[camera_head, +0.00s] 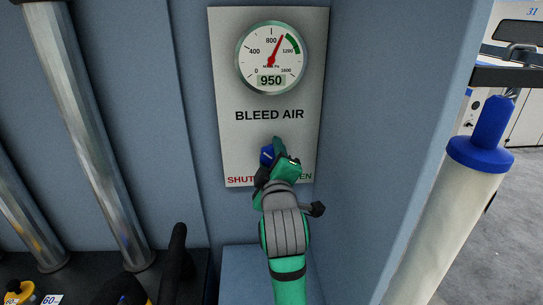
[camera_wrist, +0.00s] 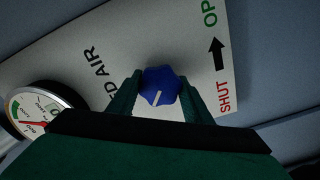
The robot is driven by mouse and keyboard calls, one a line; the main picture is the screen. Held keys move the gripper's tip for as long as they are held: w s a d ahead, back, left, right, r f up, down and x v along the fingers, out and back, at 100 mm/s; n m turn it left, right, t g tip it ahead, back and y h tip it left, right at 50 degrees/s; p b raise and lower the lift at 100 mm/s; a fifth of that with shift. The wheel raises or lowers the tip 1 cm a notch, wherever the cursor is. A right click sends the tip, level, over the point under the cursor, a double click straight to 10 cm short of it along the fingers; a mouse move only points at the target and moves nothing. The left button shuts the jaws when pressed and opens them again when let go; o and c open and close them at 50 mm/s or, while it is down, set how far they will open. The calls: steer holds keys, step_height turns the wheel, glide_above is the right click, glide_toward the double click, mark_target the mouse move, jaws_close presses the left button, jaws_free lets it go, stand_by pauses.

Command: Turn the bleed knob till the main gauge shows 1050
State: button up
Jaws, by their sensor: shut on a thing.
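The main gauge (camera_head: 271,55) is at the top of a pale panel labelled BLEED AIR. Its digital readout shows 950 and its red needle points up, a little right of centre. The gauge also shows at the lower left of the wrist view (camera_wrist: 42,110). The blue bleed knob (camera_wrist: 160,86) has a white pointer line and sits between my two fingers in the wrist view. My gripper (camera_wrist: 158,98) is shut on the knob. In the head view, my gripper (camera_head: 271,158) covers most of the knob and part of the SHUT and OPEN lettering.
The pale panel (camera_head: 230,135) is fixed to a blue wall. Metal pipes (camera_head: 88,120) run down at left. A white cylinder with a blue top (camera_head: 480,155) hangs at right, beyond the wall's edge. Dark and yellow items stand at lower left.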

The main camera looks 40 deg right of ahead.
steer(key=shift+a+f+n, duration=0.1)
steer(key=shift+n, duration=2.2)
steer(key=o, duration=1)
steer(key=shift+w, duration=0.1)
steer(key=shift+o, duration=0.2)
